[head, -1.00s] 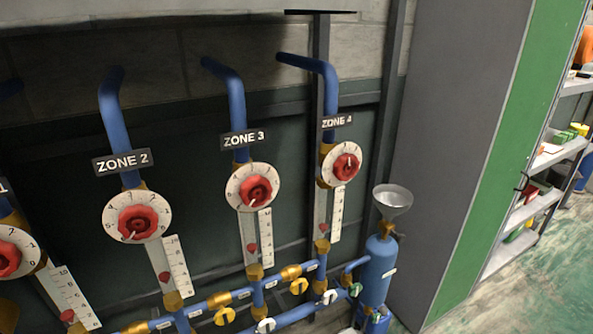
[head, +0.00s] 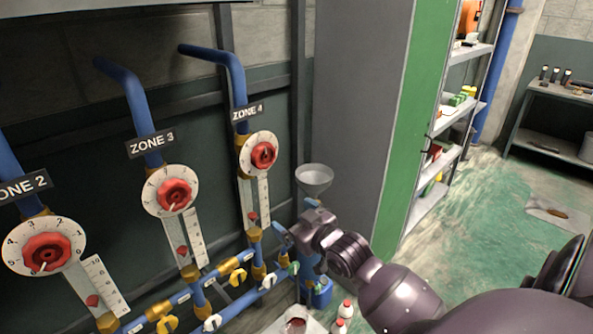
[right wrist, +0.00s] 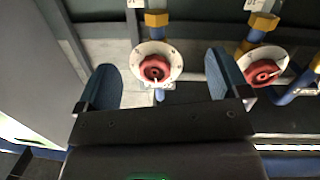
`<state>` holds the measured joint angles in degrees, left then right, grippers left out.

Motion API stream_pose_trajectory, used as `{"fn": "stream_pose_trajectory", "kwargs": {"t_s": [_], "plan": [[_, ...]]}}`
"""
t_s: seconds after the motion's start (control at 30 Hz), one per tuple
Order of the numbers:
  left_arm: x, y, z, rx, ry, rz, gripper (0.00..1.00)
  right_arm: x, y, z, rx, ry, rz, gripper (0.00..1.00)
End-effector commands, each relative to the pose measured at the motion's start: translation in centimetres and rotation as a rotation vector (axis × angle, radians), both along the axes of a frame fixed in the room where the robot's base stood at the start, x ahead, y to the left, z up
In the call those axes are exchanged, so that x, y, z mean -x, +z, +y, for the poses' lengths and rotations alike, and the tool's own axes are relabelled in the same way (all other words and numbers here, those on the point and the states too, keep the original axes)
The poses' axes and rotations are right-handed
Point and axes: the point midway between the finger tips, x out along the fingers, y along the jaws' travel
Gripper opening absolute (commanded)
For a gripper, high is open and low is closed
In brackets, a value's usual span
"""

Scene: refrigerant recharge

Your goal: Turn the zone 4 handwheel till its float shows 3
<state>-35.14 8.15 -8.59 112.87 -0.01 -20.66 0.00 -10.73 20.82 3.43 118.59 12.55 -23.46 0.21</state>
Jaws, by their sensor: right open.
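The zone 4 handwheel (head: 264,155) is a red knob on a round white dial, under the ZONE 4 label (head: 246,112). Its small red float (head: 252,216) sits low beside the white scale (head: 264,200); I cannot read the exact value. My right gripper (head: 294,219) is open and empty, below and to the right of the handwheel, apart from it. My left gripper is not in view.
The zone 3 handwheel (head: 174,194) and zone 2 handwheel (head: 47,252) are to the left. A funnel (head: 314,177) stands just right of zone 4, near my right gripper. Brass and yellow valves line the blue pipes below. A grey cabinet (head: 355,110) bounds the right side.

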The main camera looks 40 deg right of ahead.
Motion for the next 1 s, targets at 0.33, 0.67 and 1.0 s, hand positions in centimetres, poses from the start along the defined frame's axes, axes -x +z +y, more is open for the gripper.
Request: {"fn": "stream_pose_trajectory", "kwargs": {"t_s": [0.33, 0.67, 1.0], "plan": [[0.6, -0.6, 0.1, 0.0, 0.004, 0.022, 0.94, -1.7, 10.3, -2.5, -0.146, 0.057, -0.109, 0.94], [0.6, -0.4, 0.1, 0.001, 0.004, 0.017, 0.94, -3.1, 10.0, -2.1, -0.168, 0.066, -0.094, 0.94], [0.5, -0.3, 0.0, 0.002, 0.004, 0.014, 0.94, -6.4, 10.0, -1.8, -0.168, 0.066, -0.093, 0.94]]}}
